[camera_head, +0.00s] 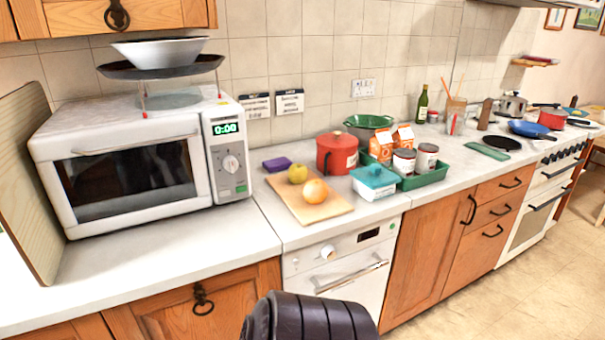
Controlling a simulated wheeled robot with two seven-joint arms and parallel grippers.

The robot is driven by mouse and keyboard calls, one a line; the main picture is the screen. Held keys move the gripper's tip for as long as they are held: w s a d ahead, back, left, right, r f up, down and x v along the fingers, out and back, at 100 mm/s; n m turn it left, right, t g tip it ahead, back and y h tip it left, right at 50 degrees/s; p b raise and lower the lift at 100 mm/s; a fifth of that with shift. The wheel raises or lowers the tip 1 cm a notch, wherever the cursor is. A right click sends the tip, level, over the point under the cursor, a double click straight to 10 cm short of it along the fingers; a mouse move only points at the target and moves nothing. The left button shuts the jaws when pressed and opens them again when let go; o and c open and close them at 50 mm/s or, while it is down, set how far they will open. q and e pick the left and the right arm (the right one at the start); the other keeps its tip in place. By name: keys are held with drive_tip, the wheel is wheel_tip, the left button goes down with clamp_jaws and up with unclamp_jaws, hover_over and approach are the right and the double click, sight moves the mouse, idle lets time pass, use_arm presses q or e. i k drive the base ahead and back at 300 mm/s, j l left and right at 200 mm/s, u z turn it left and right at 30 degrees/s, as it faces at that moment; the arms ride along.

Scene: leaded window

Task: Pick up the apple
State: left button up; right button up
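The apple (297,173), yellow-green and round, sits on a light wooden cutting board (334,209) on the counter, to the right of the microwave. An orange (315,191) is on the same board, just in front of the apple and to its right. The apple's upper part is clear of other things. Neither of my grippers shows in the head view. A dark ribbed part of mine shows at the bottom edge, well in front of the counter.
The microwave (110,170) stands to the left. Behind the board are a purple sponge-like block (277,164) and a red pot (337,153). A teal-lidded container (374,180) and a green tray (432,176) with cans and cartons stand to the right. The counter's front left is clear.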

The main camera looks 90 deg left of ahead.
sight(297, 173)
drive_tip(key=u, duration=2.75)
drive_tip(key=k+j, duration=0.05)
drive_tip(key=j, duration=0.05)
